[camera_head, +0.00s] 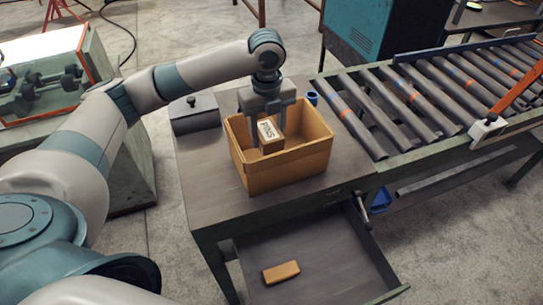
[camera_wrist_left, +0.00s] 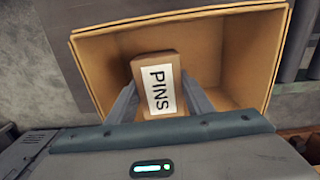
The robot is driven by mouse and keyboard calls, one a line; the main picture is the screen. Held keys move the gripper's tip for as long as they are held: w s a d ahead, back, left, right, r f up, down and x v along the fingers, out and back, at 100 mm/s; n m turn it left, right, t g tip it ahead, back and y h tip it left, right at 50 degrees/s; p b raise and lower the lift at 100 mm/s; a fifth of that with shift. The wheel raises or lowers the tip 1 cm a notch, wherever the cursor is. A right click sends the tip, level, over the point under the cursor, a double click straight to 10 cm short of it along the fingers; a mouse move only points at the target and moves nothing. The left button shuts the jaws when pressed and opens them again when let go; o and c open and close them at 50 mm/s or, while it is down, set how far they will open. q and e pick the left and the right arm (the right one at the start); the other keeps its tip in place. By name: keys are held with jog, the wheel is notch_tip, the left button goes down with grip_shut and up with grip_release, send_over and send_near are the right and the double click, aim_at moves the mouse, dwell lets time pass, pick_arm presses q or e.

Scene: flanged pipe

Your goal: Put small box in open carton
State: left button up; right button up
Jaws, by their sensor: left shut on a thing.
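The small box (camera_head: 269,132) is brown cardboard with a white label reading PINS; it also shows in the left wrist view (camera_wrist_left: 158,88). My left gripper (camera_head: 268,126) points down and is shut on the small box, with a finger on either side of it. The open carton (camera_head: 290,176) is a larger brown box standing on the table. The gripper and small box are inside the carton's opening, below its rim in the head view. The carton shows around the small box in the left wrist view (camera_wrist_left: 235,75). I cannot tell whether the box touches the carton's floor. My right gripper is not in view.
A grey lidded box (camera_head: 194,114) stands left of the carton. A blue cup (camera_head: 313,98) is behind it. A roller conveyor (camera_head: 400,95) adjoins the table on the right. An open drawer (camera_head: 330,262) below holds a small brown block (camera_head: 281,272).

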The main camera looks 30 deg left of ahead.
pick_arm(q)
notch_tip(320, 180, down, 4)
jog(key=shift+r+p, duration=0.1)
jog(key=shift+p, duration=0.45)
jog(key=shift+f, duration=0.4)
jog(key=shift+f+p, duration=0.6)
jog(key=shift+f, duration=1.3)
jog(key=shift+f, duration=0.1)
jog(key=o, duration=1.3)
jog(key=shift+c, duration=0.2)
